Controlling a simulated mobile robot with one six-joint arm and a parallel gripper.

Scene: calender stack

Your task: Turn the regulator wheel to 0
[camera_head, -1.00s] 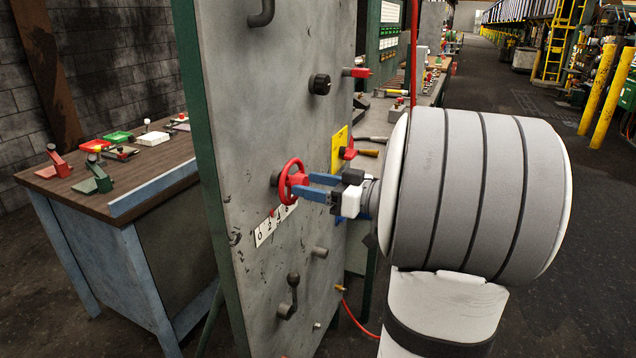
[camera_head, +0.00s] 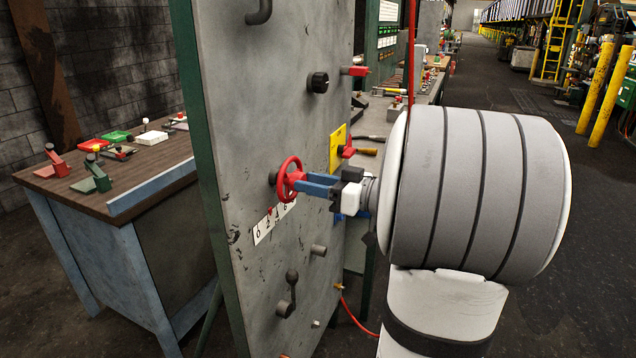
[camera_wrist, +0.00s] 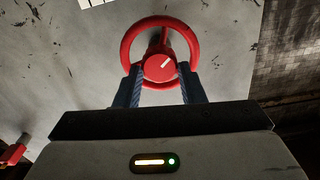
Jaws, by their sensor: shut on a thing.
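The red regulator wheel (camera_head: 290,179) stands out from the grey upright panel. In the wrist view the wheel (camera_wrist: 160,17) shows its rim, a spoke and a hub with a white mark that points up and to the right. My gripper (camera_head: 306,184) has its blue fingers at the wheel, reaching in from the right. In the wrist view my gripper (camera_wrist: 160,78) has a finger on either side of the hub, at the lower rim, and is shut on the wheel. A white number scale (camera_head: 274,221) is below the wheel, with a small red pointer at it.
The grey panel (camera_head: 255,90) also carries a black knob (camera_head: 318,83), a red lever (camera_head: 355,71), a red handle on a yellow plate (camera_head: 337,148) and a grey lever (camera_head: 289,292) below. A workbench (camera_head: 130,185) with small items stands left. The floor at right is open.

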